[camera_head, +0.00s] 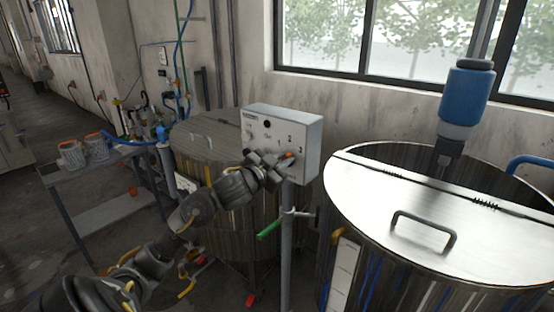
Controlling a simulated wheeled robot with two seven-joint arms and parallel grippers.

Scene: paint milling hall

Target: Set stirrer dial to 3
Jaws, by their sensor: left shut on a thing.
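The stirrer control box (309,133) is a pale grey box on a post, with its marked face toward me. Numerals, including 2 and 3, show on the face around the dial. My left gripper (277,160) is at the lower part of this face, shut on the dial. The gripper hides most of the dial. My right gripper is not in view.
A large steel vat (365,185) with a handled lid and a blue stirrer motor (466,92) stands close on the right. Another lidded vat (205,140) is behind my left arm. A side table (75,175) with paint-stained cups is at the left. A green-handled lever (269,229) sticks out below the box.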

